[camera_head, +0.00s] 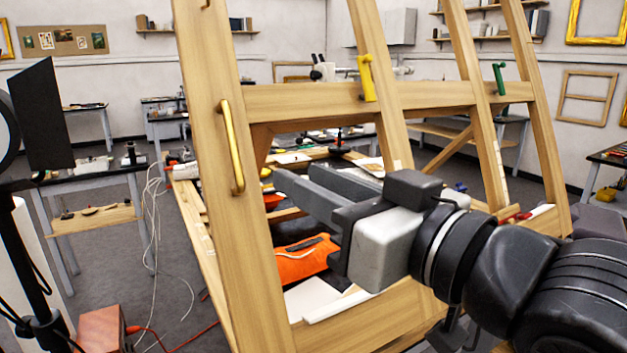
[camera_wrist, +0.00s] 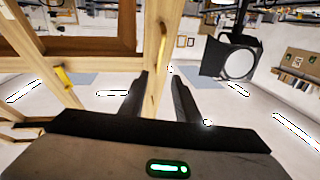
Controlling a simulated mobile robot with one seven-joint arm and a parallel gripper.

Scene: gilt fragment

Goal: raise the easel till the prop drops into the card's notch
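The easel is a large pale wooden frame (camera_head: 240,260) filling the middle of the head view. A brass bar handle (camera_head: 231,147) is fixed upright on its left post; it also shows in the wrist view (camera_wrist: 162,45). My gripper (camera_head: 296,173) is open and empty, to the right of the handle and apart from it. In the wrist view the handle's post lies between and beyond the fingertips (camera_wrist: 158,80). A yellow fitting (camera_head: 366,78) and a green one (camera_head: 499,78) sit on the other uprights. I cannot make out the prop or the notched card.
An orange case (camera_head: 303,260) and papers lie within the frame's base. A dark lamp on a stand (camera_head: 40,120) stands at the left, with a workbench (camera_head: 95,175) behind it. Cables (camera_head: 152,230) run over the floor. A red-brown box (camera_head: 101,328) is at lower left.

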